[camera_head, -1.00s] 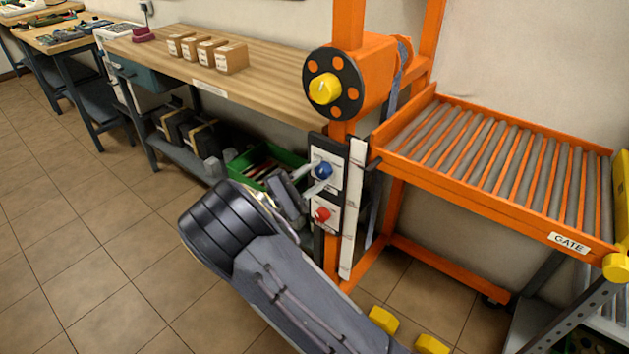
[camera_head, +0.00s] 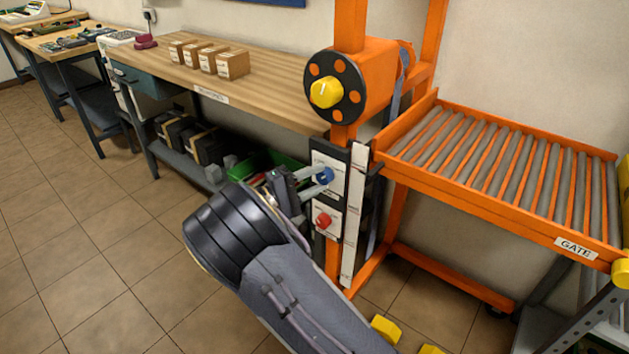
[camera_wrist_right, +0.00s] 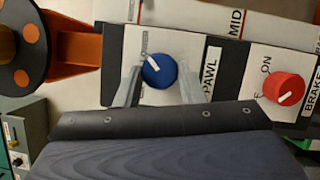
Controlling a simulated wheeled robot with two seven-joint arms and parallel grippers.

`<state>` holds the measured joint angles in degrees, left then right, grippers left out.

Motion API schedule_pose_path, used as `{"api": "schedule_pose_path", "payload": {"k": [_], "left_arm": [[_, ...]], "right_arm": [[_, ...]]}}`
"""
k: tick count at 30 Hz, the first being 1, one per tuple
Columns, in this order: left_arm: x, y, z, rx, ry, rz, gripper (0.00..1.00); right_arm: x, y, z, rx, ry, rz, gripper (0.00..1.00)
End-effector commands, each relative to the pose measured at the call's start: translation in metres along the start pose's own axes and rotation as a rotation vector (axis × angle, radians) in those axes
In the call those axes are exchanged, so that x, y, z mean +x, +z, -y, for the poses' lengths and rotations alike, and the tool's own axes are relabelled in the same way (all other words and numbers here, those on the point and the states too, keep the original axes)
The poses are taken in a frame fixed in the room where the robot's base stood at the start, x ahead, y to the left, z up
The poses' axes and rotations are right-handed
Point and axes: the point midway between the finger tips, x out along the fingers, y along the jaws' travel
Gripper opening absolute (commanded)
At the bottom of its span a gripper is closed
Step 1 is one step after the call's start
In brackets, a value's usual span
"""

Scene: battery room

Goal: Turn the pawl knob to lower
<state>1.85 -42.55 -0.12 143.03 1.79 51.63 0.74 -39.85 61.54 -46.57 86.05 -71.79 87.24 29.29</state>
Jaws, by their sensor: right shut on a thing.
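The pawl knob (camera_head: 325,176) is a blue round knob with a white pointer on a white plate on the orange post. In the right wrist view the blue knob (camera_wrist_right: 159,70) sits beside the word PAWL, its pointer aimed toward the upper left of that picture. My right gripper (camera_head: 318,178) has its two pale fingers on either side of the knob and is shut on it. In the right wrist view the fingers (camera_wrist_right: 160,84) flank the knob. My left gripper is not in view.
A red brake knob (camera_head: 323,220) sits just below the pawl knob. A winch wheel (camera_head: 333,88) with a yellow hub is above. An orange roller platform (camera_head: 485,208) marked GATE is at right. A wooden bench (camera_head: 225,95) stands at left.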

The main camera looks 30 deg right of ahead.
Motion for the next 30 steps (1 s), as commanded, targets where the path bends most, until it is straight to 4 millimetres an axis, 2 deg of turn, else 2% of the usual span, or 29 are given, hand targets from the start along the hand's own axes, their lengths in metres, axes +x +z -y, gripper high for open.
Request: {"api": "schedule_pose_path", "payload": {"k": [7,8,12,23,30], "left_arm": [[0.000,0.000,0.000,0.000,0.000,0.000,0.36],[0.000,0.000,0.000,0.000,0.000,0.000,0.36],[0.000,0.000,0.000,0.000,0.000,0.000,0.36],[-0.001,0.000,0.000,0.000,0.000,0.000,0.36],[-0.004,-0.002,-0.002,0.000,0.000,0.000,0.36]], "right_arm": [[-0.001,0.000,0.002,0.000,-0.005,-0.002,0.13],[-0.001,0.000,0.002,0.000,-0.005,-0.002,0.38],[-0.001,0.000,0.001,0.000,-0.003,-0.001,0.56],[-0.005,0.000,0.000,0.000,-0.001,-0.002,0.57],[-0.044,-0.001,-0.001,0.000,0.001,-0.004,0.57]]}}
